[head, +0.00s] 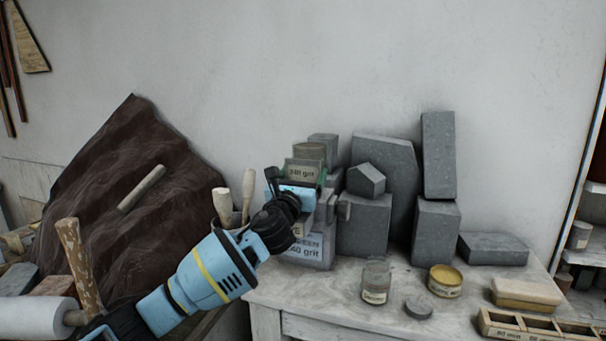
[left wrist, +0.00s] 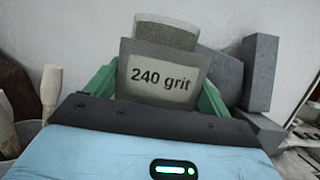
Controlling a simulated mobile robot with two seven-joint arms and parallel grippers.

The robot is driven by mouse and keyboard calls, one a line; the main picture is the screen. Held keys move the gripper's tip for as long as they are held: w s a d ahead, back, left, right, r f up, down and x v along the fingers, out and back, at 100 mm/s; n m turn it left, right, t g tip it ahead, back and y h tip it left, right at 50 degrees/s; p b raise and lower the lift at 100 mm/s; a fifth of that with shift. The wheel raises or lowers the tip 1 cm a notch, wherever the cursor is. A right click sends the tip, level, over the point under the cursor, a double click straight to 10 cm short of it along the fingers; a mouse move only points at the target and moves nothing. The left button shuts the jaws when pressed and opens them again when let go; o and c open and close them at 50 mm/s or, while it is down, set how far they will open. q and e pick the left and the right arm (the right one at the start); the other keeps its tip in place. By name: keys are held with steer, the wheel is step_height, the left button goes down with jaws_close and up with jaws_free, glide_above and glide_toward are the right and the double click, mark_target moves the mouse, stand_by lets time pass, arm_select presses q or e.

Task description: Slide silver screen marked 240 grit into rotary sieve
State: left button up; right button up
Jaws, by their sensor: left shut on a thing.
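My left gripper (head: 303,183) is shut on the 240 grit screen (head: 303,170), a grey plate with a pale label. In the left wrist view the screen (left wrist: 160,76) stands upright between the green fingers, its label reading "240 grit". A label box (head: 306,252) partly reading "SCREEN" and "40 grit" is below the gripper, partly covered by my arm. A round-topped, mesh-like piece (left wrist: 166,33) shows just behind the screen; I cannot tell whether it is part of the rotary sieve or whether they touch. My right gripper is not in view.
Grey stone blocks (head: 436,235) stand right of the gripper against the wall. A glass jar (head: 375,283), a yellow tin (head: 445,281) and a divided wooden tray (head: 540,327) are on the white table (head: 330,300). Wooden-handled tools (head: 224,207) stand close at left.

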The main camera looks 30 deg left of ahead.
mark_target(302, 162)
arm_select(q)
steer(key=shift+f, duration=0.25)
steer(key=o, duration=0.9)
steer(key=shift+f, duration=0.1)
steer(key=shift+o, duration=0.2)
steer(key=shift+f, duration=0.1)
steer(key=shift+f, duration=0.1)
steer(key=shift+r, duration=2.25)
